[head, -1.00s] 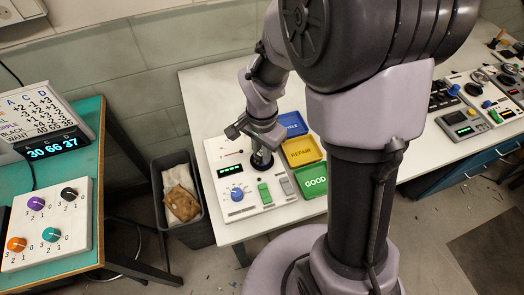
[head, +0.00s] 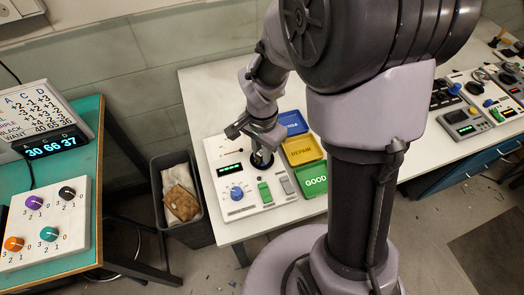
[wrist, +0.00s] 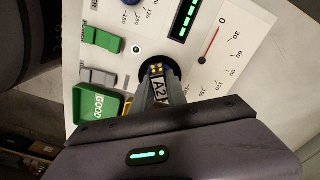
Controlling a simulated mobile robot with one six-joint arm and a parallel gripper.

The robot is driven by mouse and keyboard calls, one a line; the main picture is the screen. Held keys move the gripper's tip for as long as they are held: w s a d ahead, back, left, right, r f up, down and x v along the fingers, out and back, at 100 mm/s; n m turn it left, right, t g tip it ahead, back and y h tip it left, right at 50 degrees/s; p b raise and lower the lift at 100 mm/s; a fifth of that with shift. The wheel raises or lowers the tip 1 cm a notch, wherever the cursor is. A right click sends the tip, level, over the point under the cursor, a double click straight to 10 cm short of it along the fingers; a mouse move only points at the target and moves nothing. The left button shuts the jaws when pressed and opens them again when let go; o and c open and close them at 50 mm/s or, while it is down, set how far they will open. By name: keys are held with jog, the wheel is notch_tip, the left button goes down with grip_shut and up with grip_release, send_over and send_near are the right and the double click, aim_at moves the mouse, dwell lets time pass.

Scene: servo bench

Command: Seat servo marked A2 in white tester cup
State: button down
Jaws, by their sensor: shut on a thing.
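The servo (wrist: 158,90) shows in the wrist view as a dark body with a pale label reading A2 and small gold contacts at its far end. My gripper (wrist: 157,84) is shut on it. The white tester (head: 238,203) stands on the white bench, and its round cup has a dark opening (wrist: 173,67). The servo's contact end is over or within this opening; I cannot tell how deep it sits. In the head view my gripper (head: 262,158) is at the cup, and the servo is mostly hidden there.
Blue, yellow (head: 302,151) and green (head: 313,180) trays stand right of the tester, the latter two marked REPAIR and GOOD. The tester carries a blue knob (head: 237,192), a green switch (head: 265,192) and a lit display. A dark bin (head: 197,232) stands left of the bench.

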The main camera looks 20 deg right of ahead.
jog(key=shift+f, duration=0.15)
dwell(0.4)
jog(key=c, duration=1.3)
grip_release()
jog(key=shift+o, duration=0.2)
jog(key=shift+r+p, duration=1.8)
jog(key=shift+r, duration=0.75)
notch_tip(320, 180, up, 4)
jog(key=p, duration=0.3)
